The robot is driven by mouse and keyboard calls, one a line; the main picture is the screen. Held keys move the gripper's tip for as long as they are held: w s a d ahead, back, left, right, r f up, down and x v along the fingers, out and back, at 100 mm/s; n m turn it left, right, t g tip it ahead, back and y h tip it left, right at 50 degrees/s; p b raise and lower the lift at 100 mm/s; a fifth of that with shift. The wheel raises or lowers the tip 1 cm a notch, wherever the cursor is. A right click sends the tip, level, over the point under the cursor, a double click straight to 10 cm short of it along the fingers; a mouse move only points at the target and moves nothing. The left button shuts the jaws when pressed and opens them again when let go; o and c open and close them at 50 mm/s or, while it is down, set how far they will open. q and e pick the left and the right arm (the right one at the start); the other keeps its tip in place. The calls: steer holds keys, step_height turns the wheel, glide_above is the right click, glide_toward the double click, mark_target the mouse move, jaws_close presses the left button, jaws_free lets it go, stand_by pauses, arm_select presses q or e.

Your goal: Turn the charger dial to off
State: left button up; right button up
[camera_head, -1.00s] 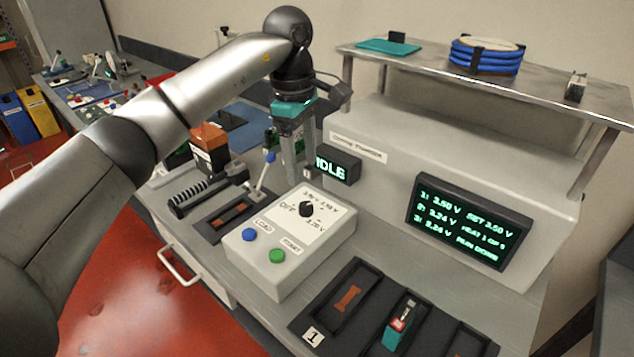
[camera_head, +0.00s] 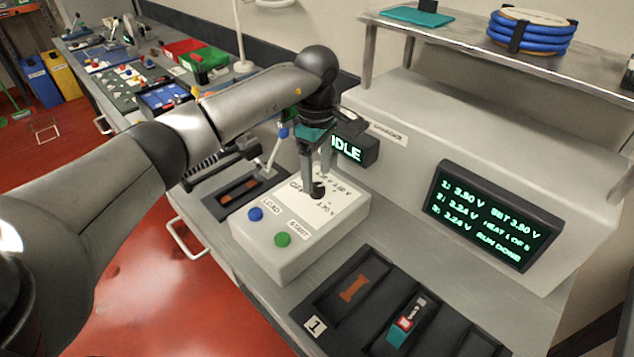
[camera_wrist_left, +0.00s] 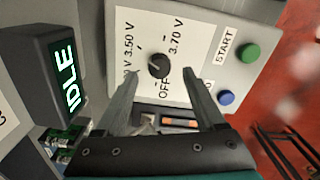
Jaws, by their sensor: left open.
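The white charger box (camera_head: 290,263) stands on the bench with a blue LOAD button (camera_head: 255,214) and a green START button (camera_head: 282,240). Its black dial (camera_head: 318,188) is on the top face, partly hidden by my fingers in the head view. In the left wrist view the dial (camera_wrist_left: 159,65) shows whole, among the marks OFF, 3.50 V and 3.70 V. My left gripper (camera_head: 317,190) points down over the dial; it is open, its fingers (camera_wrist_left: 158,80) on either side of the dial. I cannot tell if they touch it. My right gripper is not in view.
A small IDLE display (camera_head: 353,149) stands close behind the charger. A larger readout (camera_head: 492,214) is on the grey housing to the right. A black slotted tray (camera_head: 340,301) lies in front, and a lever (camera_head: 268,160) stands left of the gripper.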

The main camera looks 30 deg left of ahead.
mark_target(317, 186)
arm_select(q)
steer(key=shift+f, duration=1.65)
jaws_close()
